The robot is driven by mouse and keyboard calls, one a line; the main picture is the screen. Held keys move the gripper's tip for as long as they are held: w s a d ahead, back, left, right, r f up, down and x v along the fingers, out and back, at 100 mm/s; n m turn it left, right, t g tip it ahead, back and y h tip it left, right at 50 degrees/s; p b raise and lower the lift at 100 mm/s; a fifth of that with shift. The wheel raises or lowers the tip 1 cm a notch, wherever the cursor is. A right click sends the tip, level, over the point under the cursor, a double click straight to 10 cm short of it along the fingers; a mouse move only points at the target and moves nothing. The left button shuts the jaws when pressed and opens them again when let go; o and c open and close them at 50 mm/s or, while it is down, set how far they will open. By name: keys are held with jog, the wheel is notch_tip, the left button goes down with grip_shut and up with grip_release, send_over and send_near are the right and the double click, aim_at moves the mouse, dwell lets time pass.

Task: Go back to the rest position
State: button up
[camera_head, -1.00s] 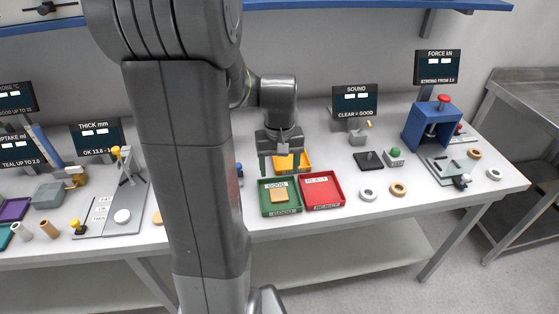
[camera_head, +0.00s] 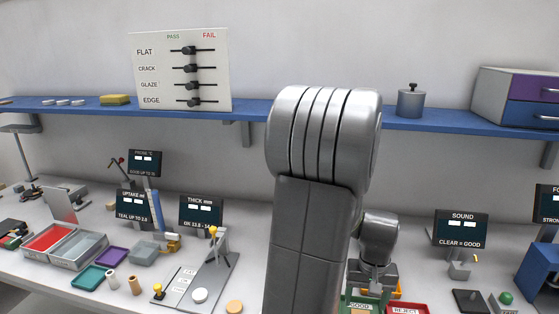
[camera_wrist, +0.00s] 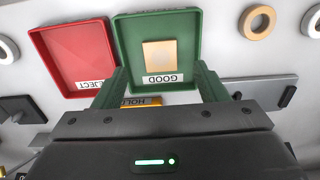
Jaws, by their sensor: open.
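My gripper (camera_wrist: 160,88) is open in the wrist view, with its two green fingers apart and nothing between them but the edge of the green tray. The green GOOD tray (camera_wrist: 190,30) lies beyond the fingertips and holds a flat tan square tile (camera_wrist: 159,55). In the head view my arm stands right of centre. The gripper end hangs over the trays there, its fingers mostly hidden. The green tray (camera_head: 347,302) shows only partly at the bottom edge.
The red REJECT tray (camera_wrist: 70,50) is beside the green one, and an orange tray (camera_wrist: 150,101) lies under my gripper. The SOUND display (camera_head: 461,229) stands to the right. A blue shelf (camera_head: 440,126) runs along the wall behind my arm. Gauges and trays crowd the bench's left.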

aim_at(363, 313)
notch_tip(363, 313, down, 7)
jog(key=shift+f, duration=0.1)
jog(key=shift+w+r, duration=0.15)
jog(key=shift+r, duration=1.35)
jog(key=shift+f, duration=0.1)
